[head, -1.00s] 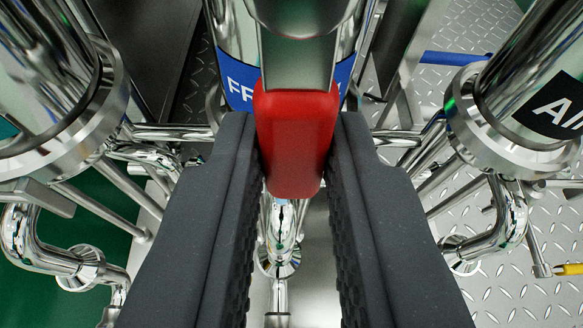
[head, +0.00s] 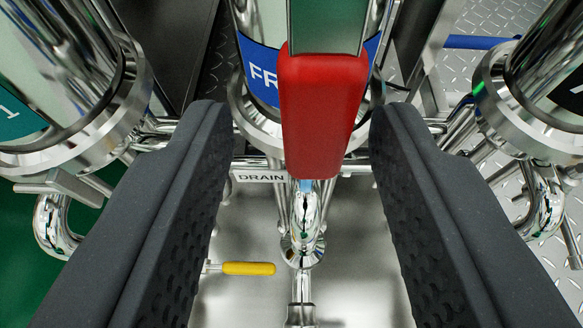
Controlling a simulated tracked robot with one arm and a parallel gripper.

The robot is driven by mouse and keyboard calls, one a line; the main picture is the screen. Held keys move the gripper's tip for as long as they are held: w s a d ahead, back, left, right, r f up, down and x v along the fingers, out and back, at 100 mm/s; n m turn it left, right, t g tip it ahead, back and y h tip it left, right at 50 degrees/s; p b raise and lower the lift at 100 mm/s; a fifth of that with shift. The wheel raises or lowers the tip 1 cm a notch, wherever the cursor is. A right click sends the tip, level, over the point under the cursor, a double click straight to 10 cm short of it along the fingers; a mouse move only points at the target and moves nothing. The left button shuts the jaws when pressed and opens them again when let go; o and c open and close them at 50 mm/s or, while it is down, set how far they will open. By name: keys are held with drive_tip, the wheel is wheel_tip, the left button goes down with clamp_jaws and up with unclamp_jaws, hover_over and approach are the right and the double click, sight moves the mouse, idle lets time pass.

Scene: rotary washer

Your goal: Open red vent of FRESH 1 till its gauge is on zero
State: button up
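The red vent handle (head: 322,112) hangs in the upper middle of the head view, on a grey metal lever (head: 327,28). My gripper (head: 292,112) is open, with one dark finger on each side of the handle. Gaps show between the handle and both fingers, the left gap wider. The gauge is not in view.
Below the handle is a "DRAIN" plate (head: 261,178), with a yellow handle (head: 248,268) lower left. Polished columns stand left (head: 75,110) and right (head: 530,100). Steel pipes (head: 303,225) run down the middle. A blue bar (head: 480,42) shows at upper right.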

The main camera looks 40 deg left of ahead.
drive_tip(key=shift+d+r, duration=0.1)
drive_tip(key=shift+s+d+r, duration=0.25)
drive_tip(key=shift+s+d, duration=0.05)
drive_tip(key=shift+s, duration=0.15)
drive_tip(key=p+v, duration=0.2)
drive_tip(key=v, duration=1)
drive_tip(key=shift+s, duration=0.25)
drive_tip(key=shift+d, duration=0.1)
